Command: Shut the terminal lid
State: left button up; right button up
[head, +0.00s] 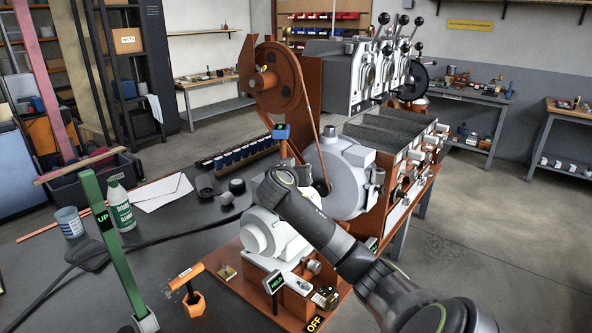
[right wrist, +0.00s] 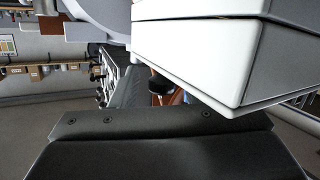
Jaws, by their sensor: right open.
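A white motor (head: 262,238) sits on the orange base in the head view, partly covered by my right arm. In the right wrist view a pale box (right wrist: 195,60), which looks like the terminal box, fills the upper right. A thin dark seam runs along it below an upper white part that looks like its lid (right wrist: 200,8); I cannot tell how far the lid stands open. My right gripper (right wrist: 160,135) shows as a dark edge below the box, apart from it in the picture. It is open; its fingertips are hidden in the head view. My left gripper is not in view.
An orange belt wheel (head: 275,85) and a grey blower housing (head: 338,180) stand just behind the motor. A green lever (head: 113,240), a bottle (head: 121,207) and a cup (head: 70,224) stand on the dark bench to the left.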

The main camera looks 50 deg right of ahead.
jog(key=shift+a, duration=0.1)
jog(key=b+v, duration=0.2)
jog(key=v, duration=1.5)
jog(key=shift+b, duration=0.35)
jog(key=shift+s+f, duration=0.1)
